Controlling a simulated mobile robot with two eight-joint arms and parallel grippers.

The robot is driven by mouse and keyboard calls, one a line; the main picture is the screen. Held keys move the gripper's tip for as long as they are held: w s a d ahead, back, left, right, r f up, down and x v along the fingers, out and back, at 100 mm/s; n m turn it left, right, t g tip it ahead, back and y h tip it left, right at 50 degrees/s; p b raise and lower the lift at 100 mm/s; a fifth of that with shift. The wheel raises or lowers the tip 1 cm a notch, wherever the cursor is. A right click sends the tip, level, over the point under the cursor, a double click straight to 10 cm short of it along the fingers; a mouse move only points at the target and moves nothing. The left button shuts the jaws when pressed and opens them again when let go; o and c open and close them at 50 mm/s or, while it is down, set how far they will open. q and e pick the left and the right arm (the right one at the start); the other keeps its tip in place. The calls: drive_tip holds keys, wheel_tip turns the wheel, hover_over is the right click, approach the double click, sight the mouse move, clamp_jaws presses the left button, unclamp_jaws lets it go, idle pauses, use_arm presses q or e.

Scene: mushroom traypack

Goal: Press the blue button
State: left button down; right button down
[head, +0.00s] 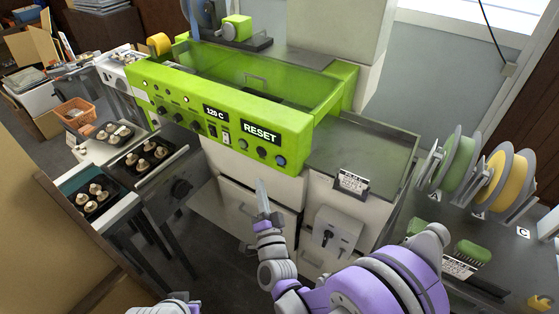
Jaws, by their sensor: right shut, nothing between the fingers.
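The blue button (281,161) is at the right end of the green machine's front panel, below and right of the RESET label. A dark button (262,153) and another small button (243,144) sit to its left on the same panel. My right gripper (261,184) is shut and empty, pointing up in front of the white cabinet. Its tips are below and left of the blue button in the picture and look apart from it. Only a small part of my left arm shows at the bottom edge; its gripper is out of view.
The green machine (150,78) has a 120 C label, knobs and switches. Trays of mushrooms (171,165) lie on the left. A metal worktop (365,148) is right of the panel. Green (459,165) and yellow (502,182) reels stand at the far right.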

sight(280, 161)
drive_tip(key=w+d+p, duration=0.1)
drive_tip(key=w+d, duration=0.3)
drive_tip(key=w, duration=0.2)
drive_tip(key=shift+d+p, duration=0.15)
drive_tip(key=shift+p, duration=0.15)
drive_tip(key=shift+d, duration=0.1)
idle(1.7)
drive_tip(key=shift+w+d, duration=0.15)
drive_tip(key=shift+w, duration=0.15)
drive_tip(key=shift+w+d, duration=0.25)
drive_tip(key=shift+w, duration=0.1)
idle(0.7)
drive_tip(key=shift+s, duration=0.1)
drive_tip(key=shift+s+a+b, duration=0.45)
drive_tip(key=shift+s+a, duration=0.05)
drive_tip(key=shift+s, duration=0.1)
